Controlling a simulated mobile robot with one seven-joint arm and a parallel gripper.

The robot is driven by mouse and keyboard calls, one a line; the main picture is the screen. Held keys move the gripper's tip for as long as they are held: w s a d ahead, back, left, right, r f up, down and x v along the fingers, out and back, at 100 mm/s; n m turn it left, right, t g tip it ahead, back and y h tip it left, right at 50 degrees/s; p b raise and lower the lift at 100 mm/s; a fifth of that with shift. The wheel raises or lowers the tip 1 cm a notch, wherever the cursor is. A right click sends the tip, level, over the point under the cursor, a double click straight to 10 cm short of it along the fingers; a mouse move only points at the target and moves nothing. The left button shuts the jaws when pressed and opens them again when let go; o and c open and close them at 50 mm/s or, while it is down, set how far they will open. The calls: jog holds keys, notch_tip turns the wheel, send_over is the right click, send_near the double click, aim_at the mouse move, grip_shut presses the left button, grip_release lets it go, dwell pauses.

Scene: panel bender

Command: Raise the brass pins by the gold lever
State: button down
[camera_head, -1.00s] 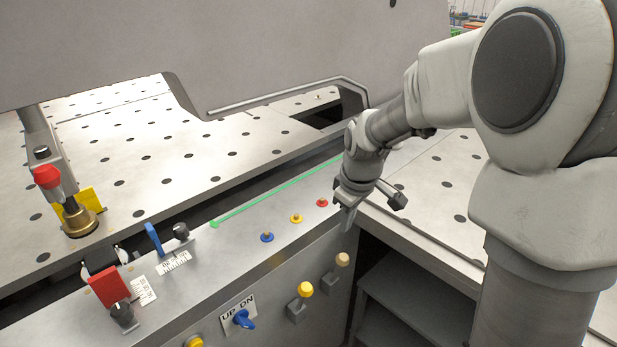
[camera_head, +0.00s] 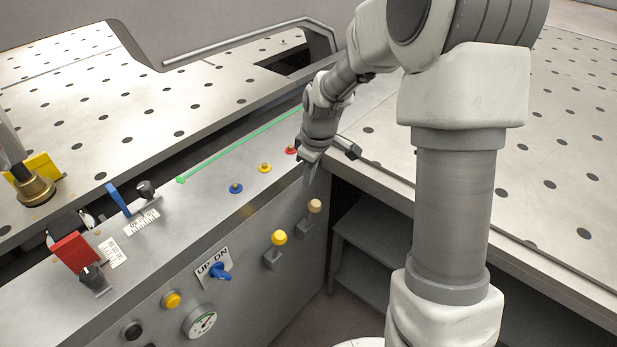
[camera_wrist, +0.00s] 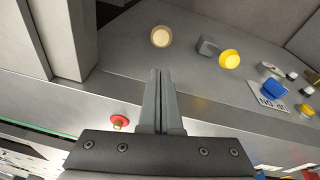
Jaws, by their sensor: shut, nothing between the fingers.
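A lever with a yellow-gold knob (camera_head: 279,237) is on the front panel of the machine; it also shows in the wrist view (camera_wrist: 229,59). Beside it is a similar lever with a cream knob (camera_head: 315,205), seen in the wrist view (camera_wrist: 161,36) just beyond my fingertips.
A blue UP/DN switch (camera_head: 220,271), a yellow button (camera_head: 171,299) and a gauge (camera_head: 201,322) are lower left on the panel. A red block (camera_head: 73,252) and a blue lever (camera_head: 119,201) sit on the ledge. A perforated table (camera_head: 480,215) extends to the right.

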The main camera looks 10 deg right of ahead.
jog(key=x, duration=0.7)
jog(key=shift+f+b, duration=0.2)
jog(key=shift+b, duration=0.15)
jog(key=shift+s+d, duration=0.1)
jog(key=shift+d, duration=0.05)
